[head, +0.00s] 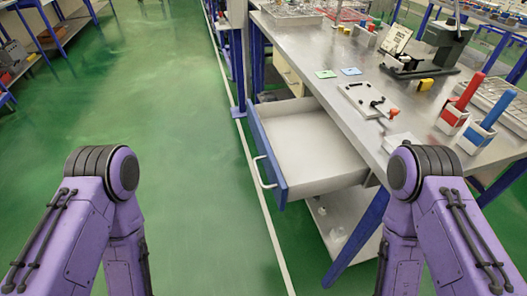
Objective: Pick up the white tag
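A flat white piece that looks like the white tag (400,139) lies on the grey workbench (325,45) near its front edge, just above my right arm's elbow. The elbow hides part of its lower edge. A green tag (325,74) and a blue tag (351,71) lie further back on the bench, apart from it. Both of my purple arms show at the bottom left and right, but neither gripper is in view.
An open, empty drawer (312,142) with a blue front juts out below the bench. A plate with black fittings (366,99), a yellow block (425,84), a dark press (442,45), and red (453,116) and blue (478,132) holders stand on the bench. Green floor at left is clear.

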